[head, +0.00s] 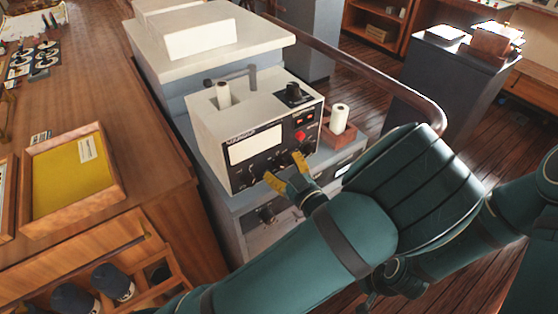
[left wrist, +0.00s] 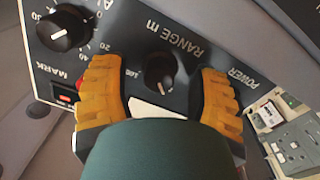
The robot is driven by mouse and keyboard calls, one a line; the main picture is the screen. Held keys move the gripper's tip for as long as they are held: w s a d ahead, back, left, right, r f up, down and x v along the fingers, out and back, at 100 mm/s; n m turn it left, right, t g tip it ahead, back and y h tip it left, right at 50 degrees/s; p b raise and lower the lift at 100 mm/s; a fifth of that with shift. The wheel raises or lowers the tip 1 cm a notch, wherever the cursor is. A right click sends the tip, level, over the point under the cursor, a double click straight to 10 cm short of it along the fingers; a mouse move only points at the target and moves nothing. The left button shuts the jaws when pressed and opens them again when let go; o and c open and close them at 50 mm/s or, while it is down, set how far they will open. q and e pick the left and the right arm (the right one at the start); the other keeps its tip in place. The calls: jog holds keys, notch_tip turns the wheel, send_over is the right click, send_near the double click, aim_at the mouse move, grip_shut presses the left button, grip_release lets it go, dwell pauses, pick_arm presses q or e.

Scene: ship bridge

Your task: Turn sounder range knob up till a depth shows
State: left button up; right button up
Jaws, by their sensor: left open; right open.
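The sounder (head: 255,147) is a pale box with a dark front panel and a white window; I can read no depth in it. Its black range knob (left wrist: 160,71) is marked RANGE m in the left wrist view, upside down. My left gripper (head: 287,172) is open at the panel, its yellow fingers on either side of the range knob. Gaps show between the knob and both fingers. The scale near it is partly hidden by a finger. My right gripper (head: 370,292) shows only as a dark part behind my left arm; its fingertips are hidden.
Another black knob (left wrist: 62,28) is beside the range knob. A red button (head: 300,135) is on the panel's right. A paper roll (head: 339,118) stands in a wooden holder to the right. A curved handrail (head: 390,92) runs behind. A wooden tray (head: 110,165) is at left.

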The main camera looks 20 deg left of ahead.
dwell(0.4)
pick_arm(q)
grip_shut()
